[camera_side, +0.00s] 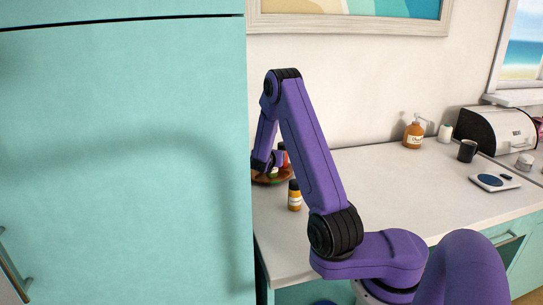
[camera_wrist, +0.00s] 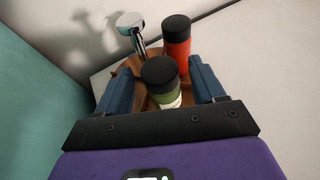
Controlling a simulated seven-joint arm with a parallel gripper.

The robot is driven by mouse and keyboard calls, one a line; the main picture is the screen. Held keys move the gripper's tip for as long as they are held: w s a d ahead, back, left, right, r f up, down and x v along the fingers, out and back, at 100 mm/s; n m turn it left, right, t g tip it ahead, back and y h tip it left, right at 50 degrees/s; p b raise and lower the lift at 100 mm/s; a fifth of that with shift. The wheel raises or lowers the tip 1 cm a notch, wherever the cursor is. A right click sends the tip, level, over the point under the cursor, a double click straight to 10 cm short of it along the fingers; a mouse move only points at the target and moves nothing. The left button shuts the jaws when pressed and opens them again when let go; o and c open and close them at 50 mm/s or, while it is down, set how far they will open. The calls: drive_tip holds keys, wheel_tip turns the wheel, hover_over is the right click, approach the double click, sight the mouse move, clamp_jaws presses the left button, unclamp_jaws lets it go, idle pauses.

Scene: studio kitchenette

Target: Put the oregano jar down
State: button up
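A green jar with a black lid (camera_wrist: 160,72), probably the oregano jar, stands between the two blue fingers of my gripper (camera_wrist: 160,88) in the wrist view. Its label is mostly hidden by the gripper body and cannot be read. A narrow gap shows between the jar and each finger, so my gripper looks open around it. The jar appears to stand on a round wooden tray (camera_wrist: 131,64). In the side view my gripper (camera_side: 270,165) is low over the tray (camera_side: 262,180), and only a little green shows there.
A red jar with a black lid (camera_wrist: 177,45) and a chrome-topped item (camera_wrist: 131,22) stand close behind on the tray. A yellow jar (camera_side: 294,197) stands on the counter in front. The tall teal cabinet (camera_side: 125,150) is close on the left. Bare counter (camera_side: 390,180) lies to the right.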

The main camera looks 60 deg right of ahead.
drive_tip(key=shift+r, duration=0.1)
drive_tip(key=shift+s+a+r, duration=0.1)
drive_tip(key=shift+a+r, duration=0.05)
drive_tip(key=shift+a, duration=0.1)
drive_tip(key=s+a+r, duration=0.1)
drive_tip(key=a+r, duration=0.3)
drive_tip(key=r, duration=0.4)
drive_tip(key=shift+s+r, duration=0.2)
drive_tip(key=shift+r, duration=0.05)
